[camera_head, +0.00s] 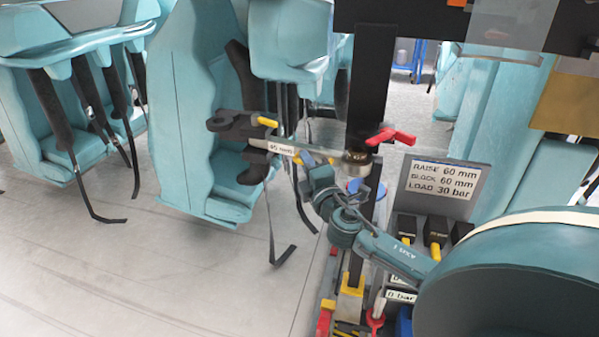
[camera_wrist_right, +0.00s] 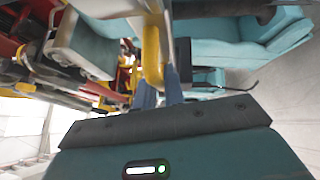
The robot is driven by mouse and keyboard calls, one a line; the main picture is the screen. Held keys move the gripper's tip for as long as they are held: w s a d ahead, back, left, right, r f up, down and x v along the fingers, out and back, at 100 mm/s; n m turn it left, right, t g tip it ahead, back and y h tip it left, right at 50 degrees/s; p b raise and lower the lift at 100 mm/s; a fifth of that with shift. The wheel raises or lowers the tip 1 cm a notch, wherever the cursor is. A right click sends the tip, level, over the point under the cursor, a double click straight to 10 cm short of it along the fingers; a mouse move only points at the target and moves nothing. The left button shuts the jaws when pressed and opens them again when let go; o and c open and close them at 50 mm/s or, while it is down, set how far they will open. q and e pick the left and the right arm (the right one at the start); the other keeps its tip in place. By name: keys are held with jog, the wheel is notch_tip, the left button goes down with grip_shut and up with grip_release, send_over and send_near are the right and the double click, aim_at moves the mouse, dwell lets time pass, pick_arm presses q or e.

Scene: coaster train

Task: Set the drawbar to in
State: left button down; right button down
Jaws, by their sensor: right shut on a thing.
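A grey horizontal bar (camera_head: 322,149), which may be the drawbar, runs from a dark fork-like end piece (camera_head: 238,125) to a black upright post (camera_head: 371,85). It carries a white tag with a length in mm. My right gripper (camera_head: 307,160) is just below this bar, with its fingers small and partly hidden. In the right wrist view the blue fingers (camera_wrist_right: 160,92) are shut on a yellow handle (camera_wrist_right: 152,50). I cannot tell whether this handle belongs to the drawbar, or whether it is in or out. My left gripper is not in view.
A red lever (camera_head: 390,137) sits beside the post. A sign (camera_head: 440,180) reads raise 60 mm, block 60 mm, load 30 bar. Black blocks with yellow grips (camera_head: 435,235) stand below it. Teal coaster seats (camera_head: 195,120) hang at the left. Grey floor lies open at lower left.

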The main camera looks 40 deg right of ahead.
aim_at(313, 156)
pick_arm(q)
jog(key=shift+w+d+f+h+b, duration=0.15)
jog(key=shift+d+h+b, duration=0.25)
jog(key=shift+b, duration=0.6)
pick_arm(e)
jog(key=d+n+y, duration=0.2)
jog(key=y, duration=0.1)
jog(key=shift+w+d+t, duration=0.3)
jog(key=shift+w+d, duration=0.1)
jog(key=c, duration=1.5)
grip_release()
jog(key=shift+d, duration=0.1)
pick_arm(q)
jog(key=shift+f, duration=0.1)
